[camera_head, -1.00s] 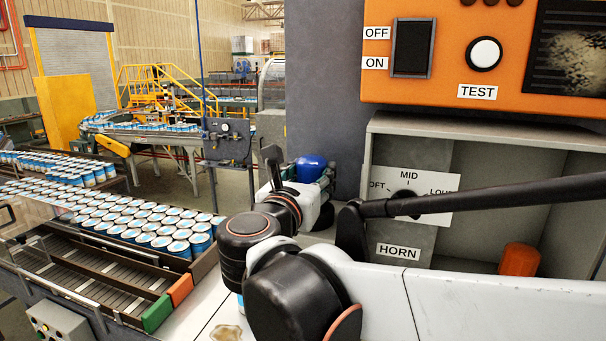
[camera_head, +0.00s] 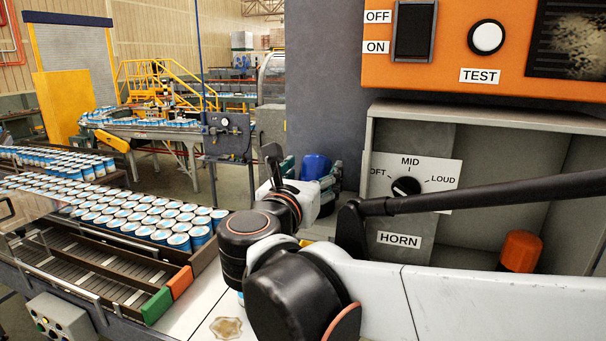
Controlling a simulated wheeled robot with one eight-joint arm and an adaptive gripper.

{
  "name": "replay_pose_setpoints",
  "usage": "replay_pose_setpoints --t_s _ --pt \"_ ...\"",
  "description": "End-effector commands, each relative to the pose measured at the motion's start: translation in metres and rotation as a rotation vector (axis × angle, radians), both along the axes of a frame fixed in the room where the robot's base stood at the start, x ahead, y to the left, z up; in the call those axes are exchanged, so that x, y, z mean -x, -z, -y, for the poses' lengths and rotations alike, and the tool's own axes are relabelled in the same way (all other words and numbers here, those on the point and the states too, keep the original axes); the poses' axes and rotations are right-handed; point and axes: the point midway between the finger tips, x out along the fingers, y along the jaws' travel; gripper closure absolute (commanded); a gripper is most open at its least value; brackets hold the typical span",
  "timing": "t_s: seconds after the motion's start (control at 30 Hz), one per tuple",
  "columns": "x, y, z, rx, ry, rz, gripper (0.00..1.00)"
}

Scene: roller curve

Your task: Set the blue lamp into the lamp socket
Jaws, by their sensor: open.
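The blue lamp (camera_head: 315,167) shows as a dark blue dome in the middle of the view, beyond my wrist, and its lower part is hidden. My gripper (camera_head: 310,184) is at the lamp, mostly hidden behind my own wrist. Its dark finger parts show close to the lamp on the left and right. It is open, and I cannot tell whether its fingers touch the lamp. I cannot make out the lamp socket; my arm covers much of the bench there.
An orange panel (camera_head: 460,75) hangs above a grey open box (camera_head: 480,130) with a HORN dial (camera_head: 406,187) and an orange lamp (camera_head: 520,251). A conveyor (camera_head: 95,262) with several cans runs at left. An amber patch (camera_head: 226,328) lies on the white bench (camera_head: 205,318).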

Motion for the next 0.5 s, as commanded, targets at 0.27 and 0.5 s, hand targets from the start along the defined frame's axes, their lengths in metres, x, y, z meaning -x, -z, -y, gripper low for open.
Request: replay_pose_setpoints --t_s 0.27,0.5 --pt "0.016 0.000 -0.007 0.000 -0.003 0.000 0.32" --pt "0.051 0.000 -0.019 0.000 -0.004 0.000 0.32"
